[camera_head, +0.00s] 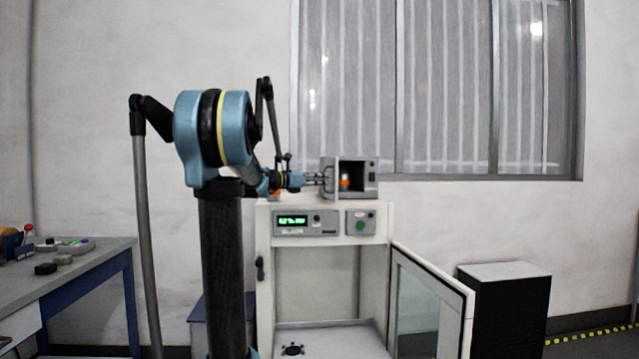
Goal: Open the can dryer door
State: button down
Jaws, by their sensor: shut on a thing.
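The can dryer appears to be a small grey box (371,178) on top of a white cabinet. Its dark front opening shows an orange and white object (345,182) inside. A grey panel at its left, which looks like its door (330,172), stands swung out to the left of the opening. My gripper (323,180) reaches in from the left and is shut at this door, seemingly on its handle or edge. The fingertips are small, and the exact grip is hard to make out.
The white cabinet (381,212) below has a display panel and a green button. Its glass door (470,300) stands open to the right. A dark box with a white top (505,271) is further right. A cluttered workbench (100,248) stands at left.

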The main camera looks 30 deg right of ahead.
jog(key=shift+w+r, duration=0.1)
jog(key=shift+w, duration=0.05)
jog(key=c, duration=1.7)
grip_release()
jog(key=a, duration=1.2)
jog(key=shift+w, duration=0.3)
